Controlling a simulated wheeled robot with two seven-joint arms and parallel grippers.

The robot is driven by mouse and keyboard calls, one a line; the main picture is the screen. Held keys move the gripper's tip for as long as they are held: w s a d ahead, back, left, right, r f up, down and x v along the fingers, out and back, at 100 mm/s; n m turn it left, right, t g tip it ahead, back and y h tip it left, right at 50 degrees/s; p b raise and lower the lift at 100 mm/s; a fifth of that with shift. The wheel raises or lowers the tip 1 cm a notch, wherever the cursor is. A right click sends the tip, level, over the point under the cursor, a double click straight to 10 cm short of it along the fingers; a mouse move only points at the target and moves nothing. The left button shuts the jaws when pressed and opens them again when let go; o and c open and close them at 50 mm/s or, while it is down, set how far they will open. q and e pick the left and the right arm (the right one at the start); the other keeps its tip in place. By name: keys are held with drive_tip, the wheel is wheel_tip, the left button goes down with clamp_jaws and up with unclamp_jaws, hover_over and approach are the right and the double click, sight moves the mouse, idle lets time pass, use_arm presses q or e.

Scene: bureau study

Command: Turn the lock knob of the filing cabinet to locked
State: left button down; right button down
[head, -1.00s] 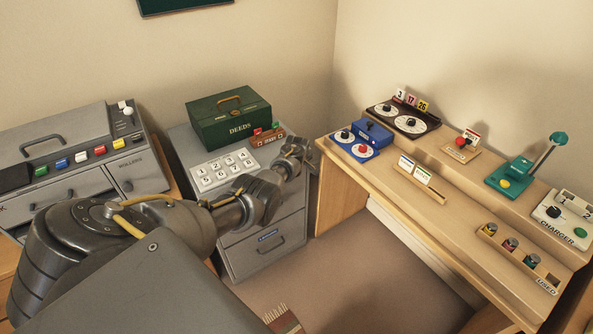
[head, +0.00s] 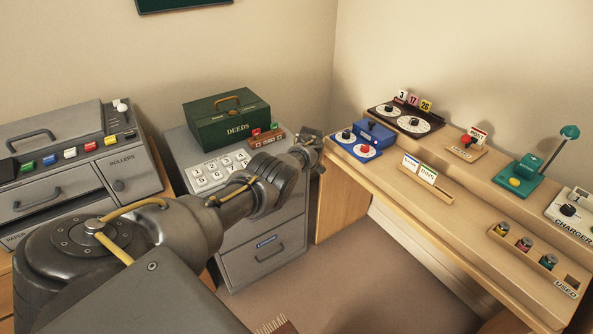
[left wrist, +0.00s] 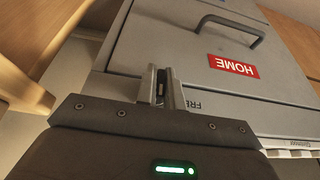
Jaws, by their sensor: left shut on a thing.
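The grey filing cabinet (head: 265,258) stands left of the corner, with a handled drawer low on its front. My left gripper (head: 316,142) is at the cabinet's upper right front edge. In the left wrist view the two fingers of the left gripper (left wrist: 164,88) are shut on a small dark knob (left wrist: 161,89) on the cabinet front, mostly hidden between them. Lettering that seems to read FREE (left wrist: 193,105) is beside the fingers. A red HOME label (left wrist: 233,66) and a drawer handle (left wrist: 232,27) are further along the front. The knob's setting cannot be told. My right gripper is not in view.
A green DEEDS box (head: 226,120) and a number keypad (head: 222,169) sit on the cabinet. A grey machine (head: 60,165) stands left. A wooden desk (head: 400,195) with a blue dial box (head: 372,134) stands right, close to my left gripper. Open carpet lies between.

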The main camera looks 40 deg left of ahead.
use_arm(q)
drive_tip(key=shift+w+a+r, duration=0.1)
drive_tip(key=shift+a+r, duration=0.1)
drive_tip(key=c, duration=1.5)
unclamp_jaws()
drive_tip(key=shift+f, duration=0.1)
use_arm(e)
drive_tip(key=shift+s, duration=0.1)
